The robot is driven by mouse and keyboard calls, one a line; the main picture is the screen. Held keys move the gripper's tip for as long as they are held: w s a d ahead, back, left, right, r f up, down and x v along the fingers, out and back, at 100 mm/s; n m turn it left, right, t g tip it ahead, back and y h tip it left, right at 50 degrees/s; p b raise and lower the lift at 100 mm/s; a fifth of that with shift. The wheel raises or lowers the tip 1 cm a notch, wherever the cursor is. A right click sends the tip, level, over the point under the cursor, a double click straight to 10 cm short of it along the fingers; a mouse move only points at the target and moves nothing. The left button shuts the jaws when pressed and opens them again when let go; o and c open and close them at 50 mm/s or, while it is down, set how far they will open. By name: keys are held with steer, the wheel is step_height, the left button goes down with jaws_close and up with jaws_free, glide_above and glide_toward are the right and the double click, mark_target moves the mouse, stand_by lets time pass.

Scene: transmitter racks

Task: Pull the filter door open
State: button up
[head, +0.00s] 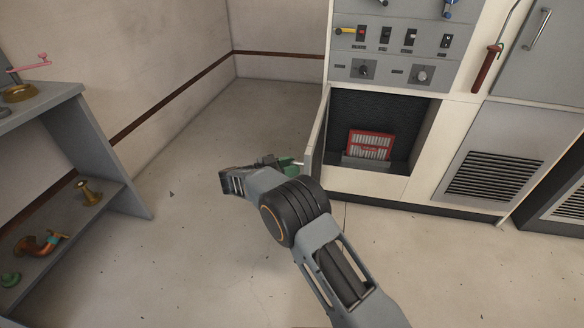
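The filter door (317,132) is a pale panel at the left edge of a square opening low in the cabinet. It stands swung outward, seen nearly edge-on, so the opening is uncovered. Inside the dark recess (385,118) a red-framed filter (369,145) with pale slats shows.
A control panel (395,50) with switches and knobs is above the opening. A red-handled lever (487,68) and a louvred grille (492,176) are to the right. A grey shelf (100,160) with fittings stands at left. The floor between shelf and cabinet is clear.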

steer(key=shift+s+a+r, duration=0.2)
steer(key=shift+a, duration=0.05)
stand_by(0.4)
steer(key=p+v, duration=0.7)
steer(key=v, duration=0.6)
steer(key=shift+a+p, duration=0.35)
steer(key=shift+p, duration=0.05)
steer(key=shift+s+f, duration=0.2)
